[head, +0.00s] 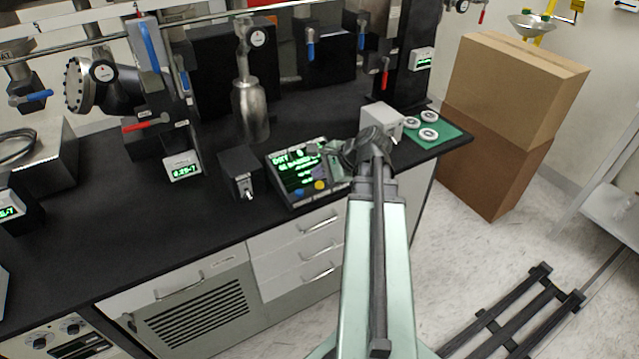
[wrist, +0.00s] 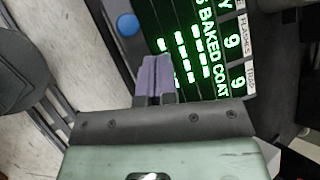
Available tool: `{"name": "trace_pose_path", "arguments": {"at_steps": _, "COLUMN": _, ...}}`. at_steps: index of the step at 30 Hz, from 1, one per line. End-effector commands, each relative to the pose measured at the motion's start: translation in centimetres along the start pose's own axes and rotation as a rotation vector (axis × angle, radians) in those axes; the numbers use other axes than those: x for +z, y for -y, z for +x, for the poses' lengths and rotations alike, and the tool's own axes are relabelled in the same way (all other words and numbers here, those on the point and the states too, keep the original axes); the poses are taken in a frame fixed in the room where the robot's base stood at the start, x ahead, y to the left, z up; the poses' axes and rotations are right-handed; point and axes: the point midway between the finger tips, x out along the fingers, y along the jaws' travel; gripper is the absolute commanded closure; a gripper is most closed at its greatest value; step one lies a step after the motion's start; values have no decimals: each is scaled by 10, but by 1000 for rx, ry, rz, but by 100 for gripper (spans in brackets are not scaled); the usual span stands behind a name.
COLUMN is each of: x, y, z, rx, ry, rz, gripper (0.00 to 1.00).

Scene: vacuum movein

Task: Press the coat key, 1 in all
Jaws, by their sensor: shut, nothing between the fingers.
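The control panel (head: 284,160) lies on the black bench with a lit green screen, a blue key (head: 298,193) and a yellow key (head: 320,185). The wrist view shows its screen (wrist: 190,45) with the words "BAKED COAT" and the blue key (wrist: 128,24) beside it. I cannot read which key is marked coat. My gripper (head: 317,172) is over the right part of the panel. Its purple fingertips (wrist: 153,75) are shut together and empty, and they hide part of the panel. I cannot tell whether they touch it. The yellow key is not visible in the wrist view.
A dark box with a toggle (head: 240,172) stands left of the panel. A pale box (head: 385,122) and a green mat (head: 452,134) with white discs are to the right. A metal bottle (head: 252,108) stands behind. Cardboard boxes (head: 495,150) stand on the floor.

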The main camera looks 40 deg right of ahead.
Motion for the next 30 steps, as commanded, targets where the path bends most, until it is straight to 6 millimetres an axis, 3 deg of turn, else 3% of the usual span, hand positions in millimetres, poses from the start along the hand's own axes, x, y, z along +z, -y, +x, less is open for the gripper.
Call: {"name": "trace_pose_path", "arguments": {"at_steps": 30, "x": -7, "y": -6, "z": 9, "rx": 0, "ry": 0, "rz": 0, "gripper": 100}}
